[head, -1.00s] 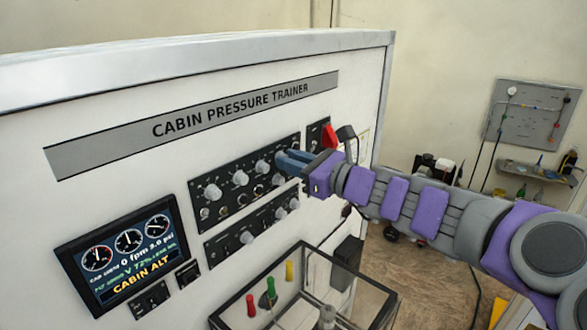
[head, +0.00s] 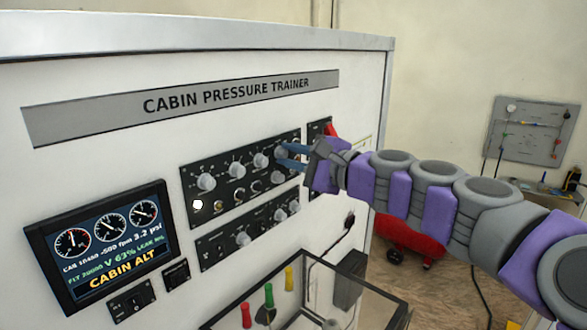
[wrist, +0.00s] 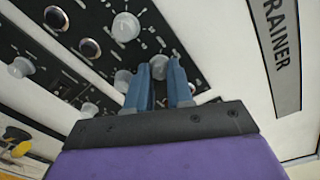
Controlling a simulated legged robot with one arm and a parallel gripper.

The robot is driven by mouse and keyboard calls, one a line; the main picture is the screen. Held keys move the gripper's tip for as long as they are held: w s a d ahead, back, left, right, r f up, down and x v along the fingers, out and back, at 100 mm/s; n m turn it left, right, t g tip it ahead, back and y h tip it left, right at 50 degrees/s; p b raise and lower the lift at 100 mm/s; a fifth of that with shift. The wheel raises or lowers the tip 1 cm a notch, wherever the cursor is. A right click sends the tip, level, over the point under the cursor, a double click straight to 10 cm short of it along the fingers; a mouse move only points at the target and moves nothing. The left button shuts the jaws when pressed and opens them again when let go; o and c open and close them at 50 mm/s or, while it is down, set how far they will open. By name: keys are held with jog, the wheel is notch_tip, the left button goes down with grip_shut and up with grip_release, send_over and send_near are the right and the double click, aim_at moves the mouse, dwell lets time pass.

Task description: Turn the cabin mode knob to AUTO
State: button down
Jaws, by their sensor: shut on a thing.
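The upper black control panel (head: 232,204) carries a row of white knobs on the front of the trainer. My gripper (head: 291,156) is at the knob on the right end of this row. In the wrist view, the blue fingers of my gripper (wrist: 166,80) stand on either side of this white knob (wrist: 158,66) and are shut on it. The panel labels are too small to read, so I cannot tell the knob's setting or confirm its name. My fingers largely hide it in the head view.
A display (head: 104,245) at the left shows dials and CABIN ALT. A lower knob panel (head: 220,246) sits below the upper one. A clear-sided case (head: 345,268) with coloured levers stands below my arm. A red guarded switch (head: 330,130) is close to my gripper.

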jog(key=shift+f+n+b, duration=0.2)
jog(key=shift+n+b, duration=1.45)
jog(key=shift+n, duration=0.35)
jog(key=c, duration=1)
grip_release()
jog(key=shift+w+a, duration=0.15)
jog(key=shift+r, duration=0.1)
jog(key=v, duration=1.7)
jog(key=shift+d, duration=0.2)
jog(key=shift+a, duration=0.1)
